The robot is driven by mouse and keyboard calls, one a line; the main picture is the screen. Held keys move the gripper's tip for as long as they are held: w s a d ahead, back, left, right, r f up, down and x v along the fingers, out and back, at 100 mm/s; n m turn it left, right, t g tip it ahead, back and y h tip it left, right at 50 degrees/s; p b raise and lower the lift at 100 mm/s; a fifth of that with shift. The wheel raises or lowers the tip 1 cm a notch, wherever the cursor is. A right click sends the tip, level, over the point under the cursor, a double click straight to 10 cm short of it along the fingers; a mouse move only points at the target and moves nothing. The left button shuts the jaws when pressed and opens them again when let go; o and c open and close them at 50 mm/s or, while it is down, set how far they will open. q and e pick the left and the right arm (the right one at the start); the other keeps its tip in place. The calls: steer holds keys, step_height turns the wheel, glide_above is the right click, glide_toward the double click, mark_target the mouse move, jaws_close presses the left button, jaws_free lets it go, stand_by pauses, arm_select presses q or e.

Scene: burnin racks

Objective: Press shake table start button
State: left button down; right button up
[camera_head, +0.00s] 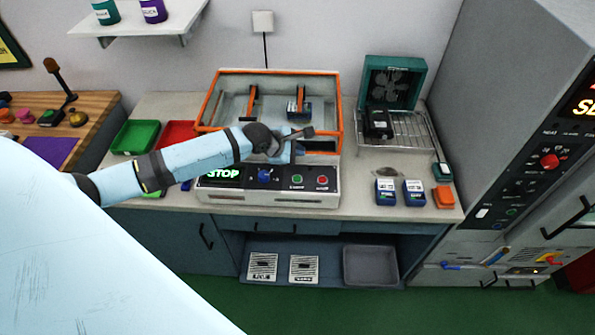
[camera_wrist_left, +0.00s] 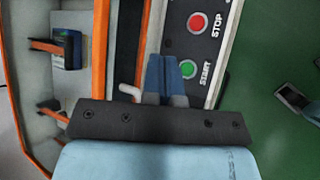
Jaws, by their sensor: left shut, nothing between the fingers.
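The shake table (camera_head: 317,200) stands on the counter, with an orange-framed tray (camera_head: 338,110) on top. Its front panel has a lit green "STOP" display (camera_head: 222,174), a blue knob (camera_head: 264,175), a green start button (camera_head: 297,179) and a red stop button (camera_head: 323,180). The left wrist view shows the green START button (camera_wrist_left: 188,68) and red STOP button (camera_wrist_left: 197,22). My left gripper (camera_head: 292,157) is shut and empty, above and behind the green button. Its blue fingers (camera_wrist_left: 163,62) appear just beside that button; I cannot tell the gap. My right gripper is not in view.
A wire rack with a teal fan box (camera_head: 392,82) stands right of the shake table. Blue-labelled modules (camera_head: 386,192) and an orange block (camera_head: 443,197) lie before it. Green (camera_head: 134,137) and red (camera_head: 176,135) trays sit left. A tall grey cabinet (camera_head: 490,90) bounds the right.

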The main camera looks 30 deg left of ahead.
arm_select(q)
steer(key=shift+f, duration=0.15)
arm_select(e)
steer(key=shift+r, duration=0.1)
arm_select(q)
steer(key=b, duration=0.6)
glide_above(297, 179)
step_height(297, 179, down, 7)
steer(key=shift+r, duration=0.15)
steer(key=shift+d+f, duration=0.1)
steer(key=shift+f, duration=0.8)
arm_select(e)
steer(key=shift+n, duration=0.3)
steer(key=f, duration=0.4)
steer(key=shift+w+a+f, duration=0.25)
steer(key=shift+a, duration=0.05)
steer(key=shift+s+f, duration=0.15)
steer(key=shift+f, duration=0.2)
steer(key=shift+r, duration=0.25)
